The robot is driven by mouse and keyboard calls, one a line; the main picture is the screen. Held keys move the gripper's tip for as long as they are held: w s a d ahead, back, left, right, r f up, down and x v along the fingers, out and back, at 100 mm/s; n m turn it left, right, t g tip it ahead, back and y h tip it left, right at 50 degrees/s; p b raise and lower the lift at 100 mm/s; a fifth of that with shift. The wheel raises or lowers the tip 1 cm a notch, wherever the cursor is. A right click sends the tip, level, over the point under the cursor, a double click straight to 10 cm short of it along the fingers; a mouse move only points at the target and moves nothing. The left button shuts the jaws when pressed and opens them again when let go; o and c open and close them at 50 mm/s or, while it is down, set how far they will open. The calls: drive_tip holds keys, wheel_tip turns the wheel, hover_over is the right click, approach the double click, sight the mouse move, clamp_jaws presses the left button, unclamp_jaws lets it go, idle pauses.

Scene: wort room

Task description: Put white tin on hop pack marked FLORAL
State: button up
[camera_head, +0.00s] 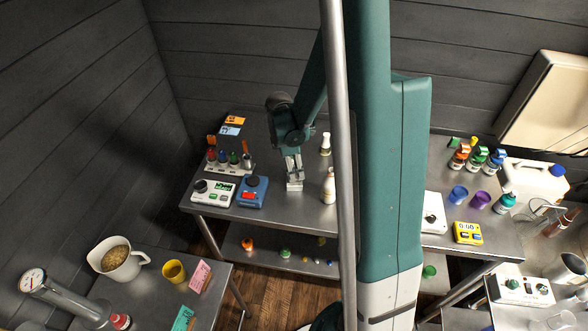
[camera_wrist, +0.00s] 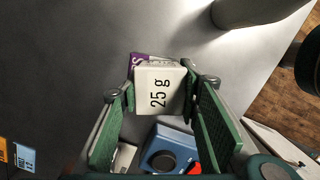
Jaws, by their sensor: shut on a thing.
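My gripper (camera_head: 293,168) is over the middle of the metal table and is shut on the white tin (camera_head: 294,185). In the wrist view the white tin (camera_wrist: 160,86) sits between the green fingers and reads "25 g". A purple piece (camera_wrist: 138,62) with a partly hidden letter shows just behind the tin; I cannot tell whether they touch. An orange pack (camera_head: 235,120) and a light blue pack (camera_head: 229,130) lie at the table's back left. A pink pack (camera_head: 200,276) and a teal pack (camera_head: 184,318) are on the near left table. I cannot read FLORAL on any.
A blue device (camera_head: 252,191) with a dark knob and a white device (camera_head: 213,193) stand left of my gripper. A rack of colored bottles (camera_head: 229,160) is behind them. White bottles (camera_head: 330,187) stand to the right. The table is bare behind my gripper.

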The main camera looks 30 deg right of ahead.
drive_tip(key=shift+f, duration=0.15)
drive_tip(key=o, duration=0.9)
drive_tip(key=shift+r, duration=0.2)
drive_tip(key=shift+w+a+r, duration=0.1)
drive_tip(key=shift+a+r, duration=0.15)
drive_tip(key=shift+r, duration=1.75)
drive_tip(key=shift+w+a+r, duration=0.15)
drive_tip(key=shift+a+r, duration=0.15)
drive_tip(key=shift+r, duration=1.65)
drive_tip(key=shift+w+a+r, duration=0.1)
drive_tip(key=shift+a+r, duration=0.15)
drive_tip(key=shift+r, duration=1.75)
drive_tip(key=shift+a+r, duration=0.1)
